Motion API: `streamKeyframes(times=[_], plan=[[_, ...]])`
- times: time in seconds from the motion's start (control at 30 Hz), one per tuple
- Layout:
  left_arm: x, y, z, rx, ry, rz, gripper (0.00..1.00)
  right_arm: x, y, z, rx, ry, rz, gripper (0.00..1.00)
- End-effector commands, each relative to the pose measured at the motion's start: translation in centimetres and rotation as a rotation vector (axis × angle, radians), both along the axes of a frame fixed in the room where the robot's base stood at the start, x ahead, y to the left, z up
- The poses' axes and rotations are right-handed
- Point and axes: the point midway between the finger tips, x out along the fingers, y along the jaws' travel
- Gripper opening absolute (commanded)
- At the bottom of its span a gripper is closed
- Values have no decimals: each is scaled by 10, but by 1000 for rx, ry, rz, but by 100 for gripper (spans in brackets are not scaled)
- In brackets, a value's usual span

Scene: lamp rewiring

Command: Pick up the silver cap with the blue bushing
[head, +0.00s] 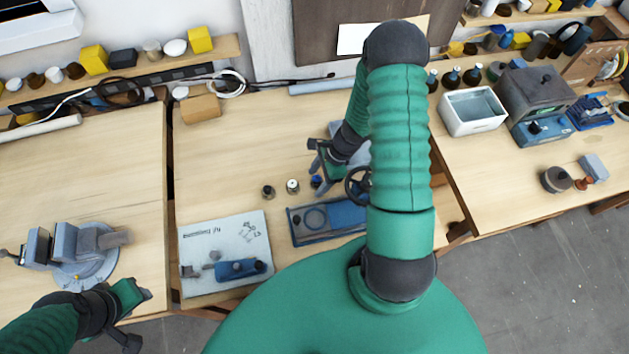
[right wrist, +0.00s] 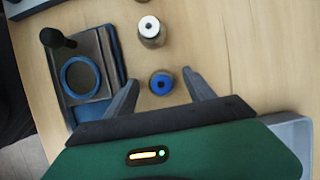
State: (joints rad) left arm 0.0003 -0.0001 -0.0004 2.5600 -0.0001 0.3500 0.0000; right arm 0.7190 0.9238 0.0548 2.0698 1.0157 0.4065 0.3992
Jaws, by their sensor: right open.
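The silver cap with the blue bushing (right wrist: 161,84) stands on the bench between the spread fingers of my right gripper (right wrist: 160,77) in the right wrist view. Gaps show on both sides; the fingers do not touch it. In the head view the cap (head: 316,182) is small, close to my right gripper (head: 315,158), which is partly hidden by my own arm. A silver cap with a white bushing (right wrist: 150,29) stands beyond it, also seen in the head view (head: 292,186). A darker cap (head: 268,191) stands left of that. My left gripper (head: 137,315) is at the lower left, away from the caps; its fingers are unclear.
A blue tray with a round ring (head: 301,238) lies just below the caps in the head view. A white sheet with parts (head: 220,229) lies to its left. A vise (head: 80,250) stands near my left gripper. Bench around the caps' upper left is clear.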

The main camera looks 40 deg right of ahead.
Motion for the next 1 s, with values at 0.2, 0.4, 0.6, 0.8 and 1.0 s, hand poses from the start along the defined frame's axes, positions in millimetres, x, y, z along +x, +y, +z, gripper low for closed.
streamKeyframes(times=[0.2, 0.4, 0.6, 0.8, 1.0], plan=[[0, 0, 0, 0, 0, -1, 36, 0, -1, -2, -1, -1, -3, 63], [0, 0, 0, 0, 0, -1, 36, -1, -1, -2, -2, 1, -2, 36], [0, 0, 0, 0, 0, -1, 36, 0, 1, -2, -3, 1, -1, 10], [0, 0, 0, 0, 0, 0, 36, 0, 0, -2, -1, 0, -1, 0], [0, 0, 0, 0, 0, -1, 36, 0, -1, 0, -1, -2, -1, 0]])
